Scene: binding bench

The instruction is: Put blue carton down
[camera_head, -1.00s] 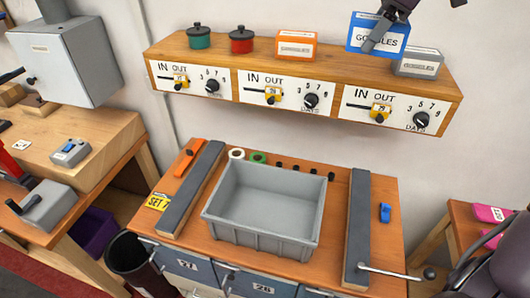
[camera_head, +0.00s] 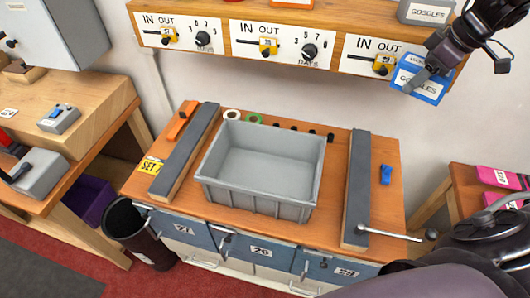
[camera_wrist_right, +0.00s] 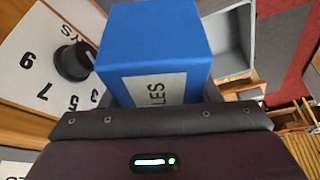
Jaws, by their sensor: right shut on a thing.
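The blue carton (camera_head: 417,80) has a white label reading GOGGLES. My right gripper (camera_head: 432,74) is shut on it and holds it tilted in the air, in front of the right end of the shelf. In the right wrist view the carton (camera_wrist_right: 154,50) fills the upper middle, beyond the gripper body; the fingertips are hidden there. Below and to the left of the carton in the head view is an open grey bin (camera_head: 265,165) on the bench; its inside looks empty. My left gripper is not in view.
The wall shelf (camera_head: 222,12) carries IN/OUT panels with dials (camera_head: 309,52) close to the carton. A grey carton (camera_head: 426,11) stands on its right end. Dark rails (camera_head: 357,190) flank the bin. A blue clip (camera_head: 385,174) lies to the right.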

